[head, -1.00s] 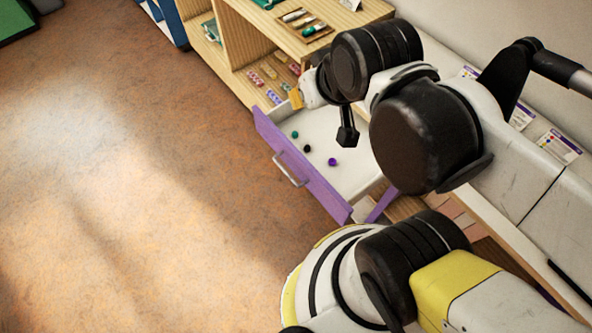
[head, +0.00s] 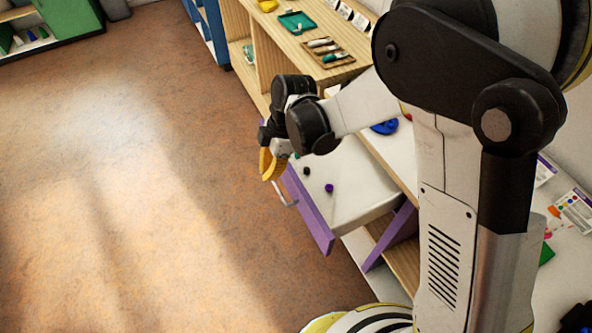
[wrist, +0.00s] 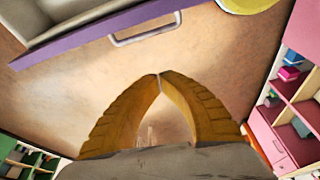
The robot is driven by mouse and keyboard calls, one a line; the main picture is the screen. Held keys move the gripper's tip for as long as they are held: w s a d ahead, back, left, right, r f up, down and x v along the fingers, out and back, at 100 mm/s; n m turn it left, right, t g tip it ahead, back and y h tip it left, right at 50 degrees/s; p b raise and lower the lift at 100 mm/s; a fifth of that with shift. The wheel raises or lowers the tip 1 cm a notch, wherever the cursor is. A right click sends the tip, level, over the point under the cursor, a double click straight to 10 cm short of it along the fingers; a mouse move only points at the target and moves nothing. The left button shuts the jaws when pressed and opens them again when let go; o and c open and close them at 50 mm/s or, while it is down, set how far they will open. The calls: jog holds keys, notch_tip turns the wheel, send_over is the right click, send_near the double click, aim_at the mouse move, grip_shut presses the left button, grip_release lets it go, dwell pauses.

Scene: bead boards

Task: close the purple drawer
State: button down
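The purple drawer (head: 308,212) stands pulled out of the light wood unit, with a white inside and a pale bar handle (head: 284,196) on its front. A few small dark and purple beads lie in it. My gripper (head: 269,167) is in front of the drawer's far end, on the open-floor side, and partly covers that end. In the wrist view its yellow fingers (wrist: 159,76) meet at the tips with nothing between them. The drawer's purple edge (wrist: 72,46) and handle (wrist: 146,36) show beyond the fingertips, apart from them.
A wooden tray (head: 328,52) and a green tray (head: 297,22) sit on the shelf unit's top. A second purple panel (head: 391,238) stands beside the drawer's near side. The brown floor (head: 130,180) to the left is clear.

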jog(key=s+a+f+n+b, duration=0.1)
jog(key=a+f+b, duration=0.1)
jog(key=f, duration=0.4)
jog(key=s+a+f+b, duration=0.1)
jog(key=f+b, duration=0.2)
jog(key=f, duration=0.3)
jog(key=d, duration=0.1)
jog(key=w+d, duration=0.1)
jog(key=d+r, duration=0.1)
jog(key=shift+w+d+b, duration=0.15)
jog(key=shift+w+b, duration=0.15)
jog(key=shift+w, duration=0.1)
